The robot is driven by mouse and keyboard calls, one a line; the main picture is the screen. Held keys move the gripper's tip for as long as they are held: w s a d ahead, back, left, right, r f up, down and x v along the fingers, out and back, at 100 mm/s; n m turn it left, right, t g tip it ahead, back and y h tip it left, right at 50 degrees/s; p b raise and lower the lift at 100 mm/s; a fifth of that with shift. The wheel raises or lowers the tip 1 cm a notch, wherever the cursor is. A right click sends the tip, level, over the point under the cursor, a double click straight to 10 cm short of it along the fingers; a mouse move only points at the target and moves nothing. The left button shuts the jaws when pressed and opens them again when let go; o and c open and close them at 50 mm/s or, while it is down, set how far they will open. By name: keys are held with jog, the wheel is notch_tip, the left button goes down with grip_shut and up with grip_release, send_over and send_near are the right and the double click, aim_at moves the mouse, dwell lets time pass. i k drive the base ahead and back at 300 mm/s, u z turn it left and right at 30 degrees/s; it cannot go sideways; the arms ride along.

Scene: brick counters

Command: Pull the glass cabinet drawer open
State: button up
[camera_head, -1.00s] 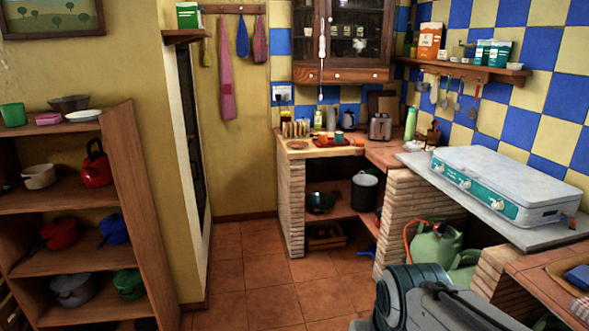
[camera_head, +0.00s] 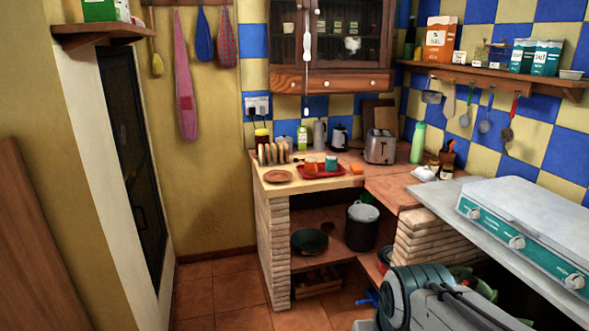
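The glass cabinet (camera_head: 331,32) hangs on the back wall, a dark wooden case with glass doors and crockery behind them. Its drawer (camera_head: 331,83) is a wooden strip along the bottom with small light knobs, and it looks shut. A white handle-like piece hangs at the middle of the doors. My arm (camera_head: 440,300) shows only in part at the bottom right, well below and nearer than the cabinet. My gripper is not in view.
Below the cabinet, a brick counter (camera_head: 278,188) bears a toaster (camera_head: 380,146), a red tray (camera_head: 320,171) and bottles. A stove (camera_head: 530,225) on a grey slab stands at the right. A shelf (camera_head: 513,81) with hanging utensils is at right. Tiled floor (camera_head: 222,295) is free at lower left-centre.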

aim_at(348, 82)
jog(key=i, duration=3.2)
jog(key=u, duration=0.1)
